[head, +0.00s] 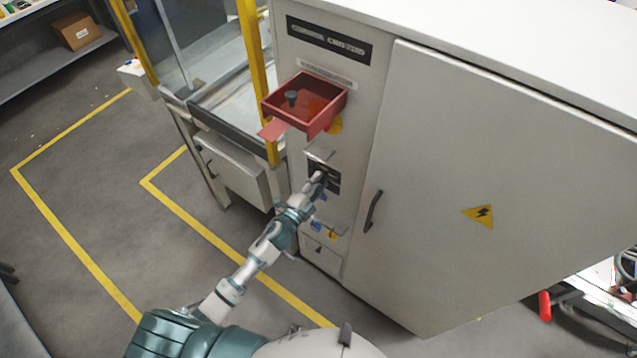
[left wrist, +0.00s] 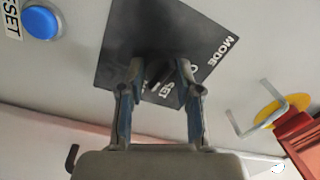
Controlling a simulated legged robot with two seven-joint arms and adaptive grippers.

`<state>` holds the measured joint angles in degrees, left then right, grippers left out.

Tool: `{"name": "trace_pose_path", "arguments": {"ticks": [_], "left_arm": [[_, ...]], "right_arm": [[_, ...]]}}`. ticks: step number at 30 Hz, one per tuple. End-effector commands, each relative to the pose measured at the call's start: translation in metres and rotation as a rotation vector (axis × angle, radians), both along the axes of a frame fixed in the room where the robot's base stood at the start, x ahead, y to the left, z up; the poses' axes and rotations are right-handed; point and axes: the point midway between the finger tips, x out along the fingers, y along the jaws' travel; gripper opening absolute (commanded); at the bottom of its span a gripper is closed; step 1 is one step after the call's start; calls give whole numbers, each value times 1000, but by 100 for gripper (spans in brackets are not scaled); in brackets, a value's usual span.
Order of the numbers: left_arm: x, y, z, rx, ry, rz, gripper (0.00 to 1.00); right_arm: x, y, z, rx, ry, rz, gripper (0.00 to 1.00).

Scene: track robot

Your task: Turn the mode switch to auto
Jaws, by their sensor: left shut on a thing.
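The mode switch is a dark knob (left wrist: 155,72) on a black plate (left wrist: 125,45) marked MODE, on the front of the pale control cabinet (head: 400,130). In the head view the plate (head: 331,187) is partly covered by my left gripper (head: 321,177). In the left wrist view my left gripper (left wrist: 158,76) has its two fingers on either side of the knob and is shut on it. Part of a label reading SET shows beside the knob. Which position the knob points to is unclear, as the fingers hide much of it. My right gripper is not in view.
A red open box (head: 328,121) juts from the cabinet above the switch. A blue button (left wrist: 40,22) sits beside the plate. A cabinet door handle (head: 373,210) is to the right of my gripper. A yellow-framed guard post (head: 258,80) stands left. Floor at left is clear.

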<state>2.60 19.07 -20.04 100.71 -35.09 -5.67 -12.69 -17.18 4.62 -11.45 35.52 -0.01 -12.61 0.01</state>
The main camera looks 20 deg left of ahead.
Motion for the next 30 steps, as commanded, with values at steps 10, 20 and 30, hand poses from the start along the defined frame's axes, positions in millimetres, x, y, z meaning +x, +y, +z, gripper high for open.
{"name": "trace_pose_path", "arguments": {"ticks": [10,20,30], "left_arm": [[-2,0,-8,2,16,1,59],[-3,1,-4,0,7,0,59],[-62,19,-9,-1,12,0,59]], "right_arm": [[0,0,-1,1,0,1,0],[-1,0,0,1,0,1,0],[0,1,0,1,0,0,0]]}}
